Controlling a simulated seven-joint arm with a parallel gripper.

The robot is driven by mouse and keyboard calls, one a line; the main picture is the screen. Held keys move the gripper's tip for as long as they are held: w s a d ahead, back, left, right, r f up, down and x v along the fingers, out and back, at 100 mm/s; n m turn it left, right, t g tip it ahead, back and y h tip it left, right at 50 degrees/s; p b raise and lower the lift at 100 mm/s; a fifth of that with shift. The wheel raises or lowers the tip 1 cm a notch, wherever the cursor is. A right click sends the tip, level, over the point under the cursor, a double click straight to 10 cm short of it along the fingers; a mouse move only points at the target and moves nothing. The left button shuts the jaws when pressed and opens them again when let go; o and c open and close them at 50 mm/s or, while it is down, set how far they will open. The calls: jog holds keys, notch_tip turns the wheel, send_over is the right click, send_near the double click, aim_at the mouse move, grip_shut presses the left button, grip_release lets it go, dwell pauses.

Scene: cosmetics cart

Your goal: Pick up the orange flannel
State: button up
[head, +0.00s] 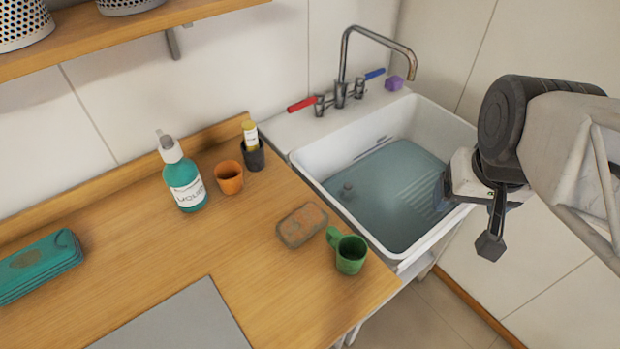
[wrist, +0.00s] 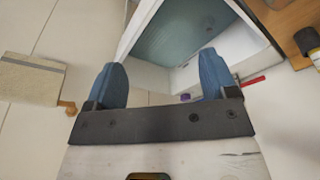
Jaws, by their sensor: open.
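A flat, rounded orange-brown piece (head: 302,225) lies on the wooden worktop near its right edge, between the orange cup and the green mug. It looks like the orange flannel, but its texture is too small to be sure. My gripper (head: 466,220) is over the right side of the sink, well to the right of this piece and apart from it. In the wrist view my gripper (wrist: 163,80) shows two blue fingers spread wide with nothing between them. The orange-brown piece is not seen in the wrist view.
A green mug (head: 350,254) stands close beside the orange-brown piece. An orange cup (head: 229,178), a teal bottle (head: 186,180) and a dark pot (head: 252,156) stand behind. The water-filled sink (head: 333,180) and tall tap (head: 343,65) are at right.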

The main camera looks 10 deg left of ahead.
jog(key=m+g, duration=0.3)
jog(key=m, duration=0.5)
send_over(302, 219)
jog(key=f, duration=1.3)
jog(key=shift+s, duration=0.3)
jog(key=shift+f, duration=0.1)
jog(key=shift+f, duration=1.2)
jog(key=shift+f, duration=0.15)
jog(key=shift+w+f, duration=0.15)
jog(key=shift+f, duration=1.1)
jog(key=shift+w+f, duration=0.15)
jog(key=shift+f, duration=1.05)
